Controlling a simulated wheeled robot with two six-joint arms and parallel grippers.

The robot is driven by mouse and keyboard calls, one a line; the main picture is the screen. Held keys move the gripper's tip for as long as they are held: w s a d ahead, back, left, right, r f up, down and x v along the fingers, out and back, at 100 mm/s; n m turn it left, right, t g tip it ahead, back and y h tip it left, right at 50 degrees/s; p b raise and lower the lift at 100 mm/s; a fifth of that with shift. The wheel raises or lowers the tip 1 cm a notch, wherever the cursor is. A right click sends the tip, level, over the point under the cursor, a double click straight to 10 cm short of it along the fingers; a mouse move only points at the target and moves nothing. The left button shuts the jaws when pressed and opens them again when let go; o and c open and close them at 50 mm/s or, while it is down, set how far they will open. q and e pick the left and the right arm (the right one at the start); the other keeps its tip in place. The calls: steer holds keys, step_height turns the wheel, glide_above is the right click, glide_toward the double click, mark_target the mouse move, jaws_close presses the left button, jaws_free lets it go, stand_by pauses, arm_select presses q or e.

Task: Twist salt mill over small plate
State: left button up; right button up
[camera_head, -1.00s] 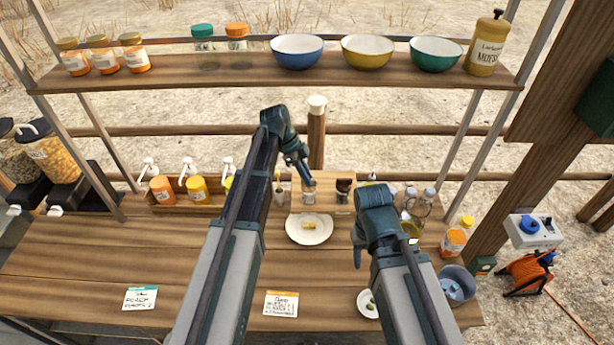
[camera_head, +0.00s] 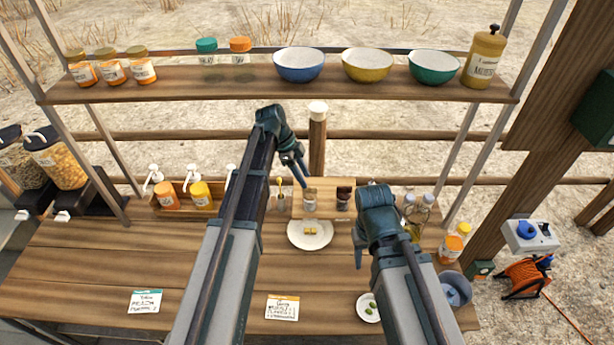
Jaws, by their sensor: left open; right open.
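Two small mills stand upright on the wooden stand behind the plates: a pale one (camera_head: 310,202), which looks like the salt mill, and a dark one (camera_head: 343,199). A white plate (camera_head: 294,239) with small yellow pieces lies in front of them. A smaller white plate (camera_head: 364,314) with green pieces lies near the front edge, partly hidden by my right arm. My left gripper (camera_head: 299,176) is open and empty, above and slightly left of the pale mill, apart from it. My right gripper (camera_head: 357,252) is open, right of the larger plate; its fingers are mostly hidden.
Sauce pump bottles (camera_head: 166,195) stand left of my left arm, with a small cup of utensils (camera_head: 281,200) beside it. Oil bottles (camera_head: 420,215) and an orange jar (camera_head: 451,248) stand at the right. A shelf (camera_head: 290,84) with bowls and jars spans above. The left counter is mostly clear.

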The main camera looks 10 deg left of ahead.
arm_select(q)
steer(key=a, duration=1.2)
steer(key=shift+s+a+r, duration=0.15)
steer(key=shift+a+r, duration=0.05)
steer(key=shift+r, duration=0.25)
arm_select(e)
steer(key=shift+r, duration=0.5)
arm_select(q)
steer(key=s+d+f+n+y+b, duration=0.2)
steer(key=s+d+f+n+b, duration=0.5)
steer(key=s+d, duration=0.4)
steer(key=s+d+f+n+y+b, duration=0.3)
steer(key=s+d+f+n+b, duration=0.4)
steer(key=s+d+f+b, duration=0.2)
steer(key=s+d+f, duration=0.1)
steer(key=s+d, duration=0.1)
steer(key=s, duration=0.1)
steer(key=shift+s+f+y, duration=0.2)
steer(key=shift+y, duration=0.1)
arm_select(e)
step_height(320, 180, down, 16)
